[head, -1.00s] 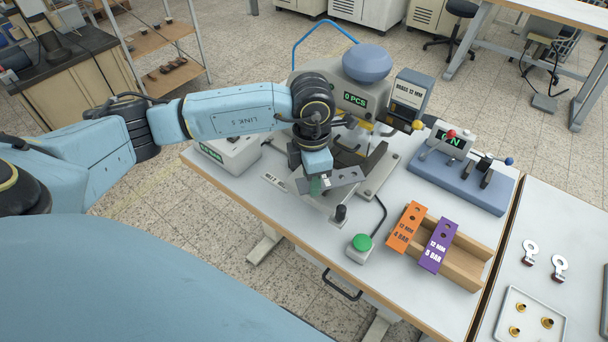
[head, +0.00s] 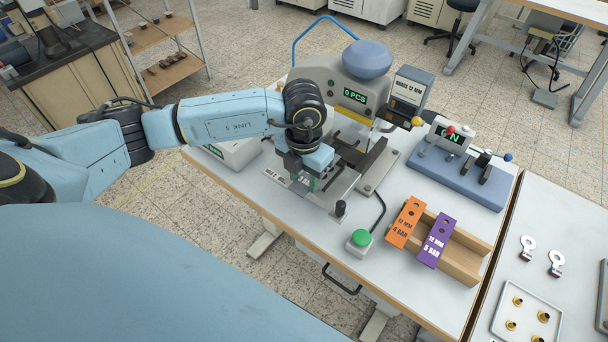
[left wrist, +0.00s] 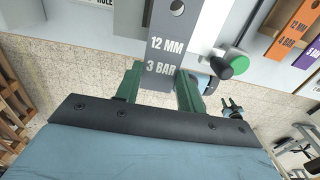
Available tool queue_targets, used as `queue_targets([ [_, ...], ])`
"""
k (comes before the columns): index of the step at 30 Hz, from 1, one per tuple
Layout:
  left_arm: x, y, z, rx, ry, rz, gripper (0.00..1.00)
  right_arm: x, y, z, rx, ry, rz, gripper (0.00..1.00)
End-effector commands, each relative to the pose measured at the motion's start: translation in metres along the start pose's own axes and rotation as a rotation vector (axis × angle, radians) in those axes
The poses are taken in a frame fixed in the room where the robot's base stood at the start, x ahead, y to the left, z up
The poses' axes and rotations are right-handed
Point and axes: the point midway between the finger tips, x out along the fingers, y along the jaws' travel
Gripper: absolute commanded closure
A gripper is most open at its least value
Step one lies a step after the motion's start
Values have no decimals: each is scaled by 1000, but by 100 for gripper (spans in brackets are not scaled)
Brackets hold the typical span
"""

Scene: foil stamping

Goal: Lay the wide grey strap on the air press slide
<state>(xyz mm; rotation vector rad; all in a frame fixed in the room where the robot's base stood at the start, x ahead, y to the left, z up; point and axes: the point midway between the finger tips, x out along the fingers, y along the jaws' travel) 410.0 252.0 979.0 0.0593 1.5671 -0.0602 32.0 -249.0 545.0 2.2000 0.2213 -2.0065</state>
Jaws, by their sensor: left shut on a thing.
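The grey strap (left wrist: 178,42), marked 12 MM and 3 BAR, is between the green fingers of my left gripper (left wrist: 160,90) in the left wrist view. The gripper is shut on its near end, and the strap runs away from me. In the head view my left gripper (head: 306,182) is low over the front of the air press (head: 330,88), at its slide (head: 326,203) with the black knob. There the strap is mostly hidden by my wrist and hard to tell from the slide. I cannot tell whether it touches the slide. My right gripper is out of view.
An orange strap (head: 405,222) and a purple strap (head: 436,240) lie on a wooden rack (head: 462,256). A green button (head: 361,238) stands just right of the slide. A blue fixture (head: 458,178) is farther right. The table's front edge is close below my gripper.

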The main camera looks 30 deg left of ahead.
Motion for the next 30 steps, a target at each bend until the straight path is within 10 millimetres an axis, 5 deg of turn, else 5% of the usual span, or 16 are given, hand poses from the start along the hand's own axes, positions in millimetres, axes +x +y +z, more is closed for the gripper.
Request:
queue_targets([
  [16, 38, 0, 0, 2, 0, 0, 83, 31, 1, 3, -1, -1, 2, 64],
  [30, 41, 0, 0, 2, 0, 0, 83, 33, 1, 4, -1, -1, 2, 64],
])
